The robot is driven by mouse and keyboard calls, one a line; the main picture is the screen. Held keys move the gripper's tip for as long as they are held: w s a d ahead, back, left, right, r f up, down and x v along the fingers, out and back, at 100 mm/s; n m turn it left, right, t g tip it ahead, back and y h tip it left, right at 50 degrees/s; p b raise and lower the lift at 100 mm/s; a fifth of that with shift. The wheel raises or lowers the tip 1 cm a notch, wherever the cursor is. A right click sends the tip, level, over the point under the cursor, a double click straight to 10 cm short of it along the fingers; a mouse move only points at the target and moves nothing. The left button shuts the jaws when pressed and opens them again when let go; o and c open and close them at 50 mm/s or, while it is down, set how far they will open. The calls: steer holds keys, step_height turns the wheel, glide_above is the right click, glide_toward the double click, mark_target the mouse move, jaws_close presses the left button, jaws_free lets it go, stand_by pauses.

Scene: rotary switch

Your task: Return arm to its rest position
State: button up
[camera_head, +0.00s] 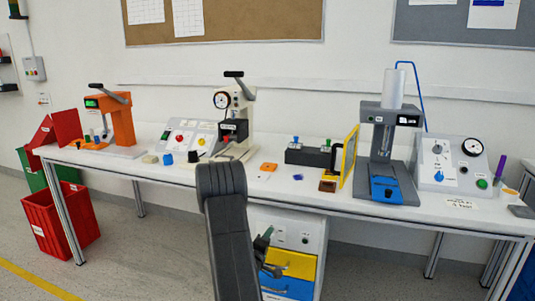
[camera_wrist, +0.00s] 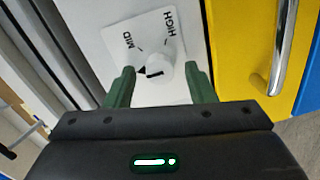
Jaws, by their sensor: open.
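The rotary switch is a white round knob (camera_wrist: 159,72) on a white plate (camera_wrist: 120,36) marked MID and HIGH, seen in the wrist view. A short dark line marks the knob's face, and a dark pointer shows on its left side. My gripper (camera_wrist: 159,68) is open, with one green finger on each side of the knob. Gaps show between the fingers and the knob. In the head view my arm (camera_head: 228,220) reaches down in front of the bench, and my gripper (camera_head: 265,246) is at the upper front of the drawer cabinet (camera_head: 310,236).
A yellow drawer (camera_wrist: 236,55) with a metal handle (camera_wrist: 287,45) lies close right of my gripper in the wrist view. In the head view the bench (camera_head: 345,202) carries several devices. Red bins (camera_head: 62,220) stand at the left. Floor left of my arm is clear.

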steer(key=shift+s, duration=0.1)
steer(key=f+p+v, duration=0.1)
steer(key=p+v, duration=0.1)
steer(key=v, duration=1.1)
steer(key=w+d+m+b, duration=0.2)
steer(key=w+m+b, duration=0.3)
steer(key=m, duration=0.5)
steer(key=w+d+m+y+b, duration=0.1)
steer(key=w+d+m+b, duration=0.2)
steer(key=m, duration=0.7)
steer(key=shift+w+m+t+y+b, duration=0.35)
steer(key=shift+w+b, duration=0.75)
steer(key=shift+w, duration=1)
steer(key=shift+r, duration=0.15)
steer(key=shift+s, duration=0.1)
